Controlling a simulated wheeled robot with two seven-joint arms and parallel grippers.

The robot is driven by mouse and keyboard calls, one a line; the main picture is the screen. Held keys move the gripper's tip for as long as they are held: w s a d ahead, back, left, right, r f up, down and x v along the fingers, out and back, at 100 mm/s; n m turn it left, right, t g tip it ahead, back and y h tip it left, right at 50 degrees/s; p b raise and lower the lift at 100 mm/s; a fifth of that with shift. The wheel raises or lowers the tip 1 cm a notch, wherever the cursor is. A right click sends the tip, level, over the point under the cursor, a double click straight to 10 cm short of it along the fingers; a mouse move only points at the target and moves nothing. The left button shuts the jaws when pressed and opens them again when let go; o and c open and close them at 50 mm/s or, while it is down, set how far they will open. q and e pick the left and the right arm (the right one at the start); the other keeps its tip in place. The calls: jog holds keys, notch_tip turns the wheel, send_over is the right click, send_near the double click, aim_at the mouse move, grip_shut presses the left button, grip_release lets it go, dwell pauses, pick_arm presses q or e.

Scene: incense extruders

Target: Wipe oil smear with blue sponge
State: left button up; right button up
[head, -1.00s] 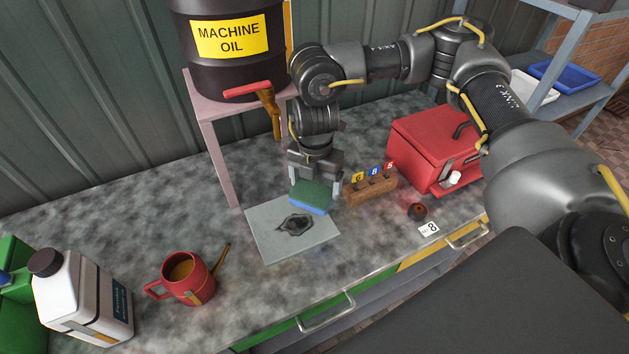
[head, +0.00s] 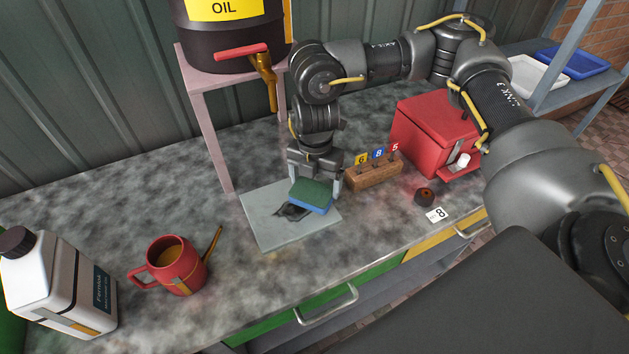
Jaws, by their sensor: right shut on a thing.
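The blue sponge (head: 311,202) has a dark green top and is held between the fingers of my right gripper (head: 315,184). It is low over a flat grey plate (head: 268,226) on the bench and overlaps the dark oil smear (head: 290,211) in the picture. The smear's right part is hidden behind the sponge. I cannot tell whether the sponge presses on the plate. My left gripper is not in view.
A black oil drum (head: 230,40) with a tap stands on a pink stand (head: 209,130) behind the plate. A wooden block (head: 373,176) with numbered tags and a red box (head: 436,135) are to the right. A red oil can (head: 176,266) and white jug (head: 58,285) are at left.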

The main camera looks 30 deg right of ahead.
aim_at(304, 190)
jog(key=shift+f+b, duration=0.6)
jog(key=shift+f, duration=0.4)
dwell(0.5)
jog(key=shift+a+r, duration=0.1)
jog(key=shift+a, duration=0.05)
jog(key=shift+a+r+p, duration=0.1)
jog(key=shift+a+p, duration=0.55)
jog(key=shift+a, duration=0.55)
jog(key=shift+a, duration=0.15)
